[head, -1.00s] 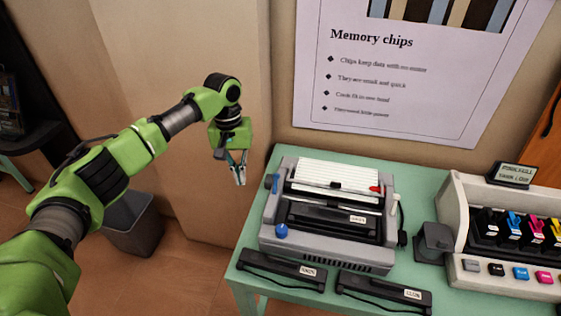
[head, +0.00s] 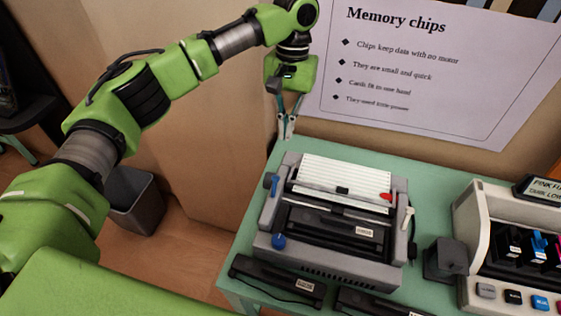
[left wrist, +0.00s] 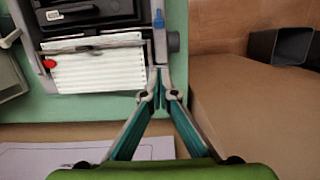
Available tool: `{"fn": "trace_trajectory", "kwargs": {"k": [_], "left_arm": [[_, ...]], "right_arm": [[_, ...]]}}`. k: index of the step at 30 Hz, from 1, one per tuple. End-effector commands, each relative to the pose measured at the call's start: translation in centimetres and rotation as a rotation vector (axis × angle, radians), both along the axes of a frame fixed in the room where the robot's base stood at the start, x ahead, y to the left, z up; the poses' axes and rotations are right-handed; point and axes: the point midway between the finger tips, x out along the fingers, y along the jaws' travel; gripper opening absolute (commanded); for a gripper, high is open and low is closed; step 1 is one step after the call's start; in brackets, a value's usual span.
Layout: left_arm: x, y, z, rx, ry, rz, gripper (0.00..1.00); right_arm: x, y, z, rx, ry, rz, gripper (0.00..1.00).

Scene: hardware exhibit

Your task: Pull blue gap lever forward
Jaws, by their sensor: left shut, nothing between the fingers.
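The grey printer (head: 335,273) stands on a green table. The small blue gap lever (head: 274,184) stands up at its left side, near the back. In the left wrist view the blue lever (left wrist: 159,20) shows just beyond the fingertips, apart from them. My left gripper (head: 287,134) hangs fingers down above the table's back edge, behind the lever. Its fingertips (left wrist: 159,74) meet and hold nothing. My right gripper is in neither view.
A round blue knob (head: 278,241) is at the printer's front left. A red piece (head: 387,196) and a white lever (head: 409,213) are on its right. Black cartridges (head: 278,280) lie in front. An ink unit (head: 478,225) stands right. A wall poster (head: 430,80) hangs behind.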

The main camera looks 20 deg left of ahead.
Motion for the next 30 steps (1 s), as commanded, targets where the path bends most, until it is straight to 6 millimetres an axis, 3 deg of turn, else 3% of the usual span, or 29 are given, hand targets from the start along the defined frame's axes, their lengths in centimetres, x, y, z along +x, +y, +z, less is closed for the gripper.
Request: {"fn": "trace_trajectory", "kwargs": {"k": [3,8,13,19,21,30], "left_arm": [[-0.1,0.1,-0.4,0.001,0.001,0.001,0.00],[-0.5,0.1,-2.3,0.001,0.003,0.001,0.00],[-1.2,0.2,-5.8,0.002,0.004,0.002,0.00],[-2.0,0.2,-10.0,0.002,0.003,0.001,0.00],[-2.8,0.2,-8.8,0.000,-0.002,-0.002,0.00],[-5.1,0.2,-7.9,0.000,-0.001,-0.001,0.00]], "right_arm": [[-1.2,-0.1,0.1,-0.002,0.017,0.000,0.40],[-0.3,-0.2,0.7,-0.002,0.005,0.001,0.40],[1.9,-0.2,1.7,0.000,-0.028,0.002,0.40],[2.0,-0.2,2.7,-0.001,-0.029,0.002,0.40],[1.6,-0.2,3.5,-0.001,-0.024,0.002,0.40],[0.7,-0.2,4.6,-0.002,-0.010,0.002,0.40]]}}
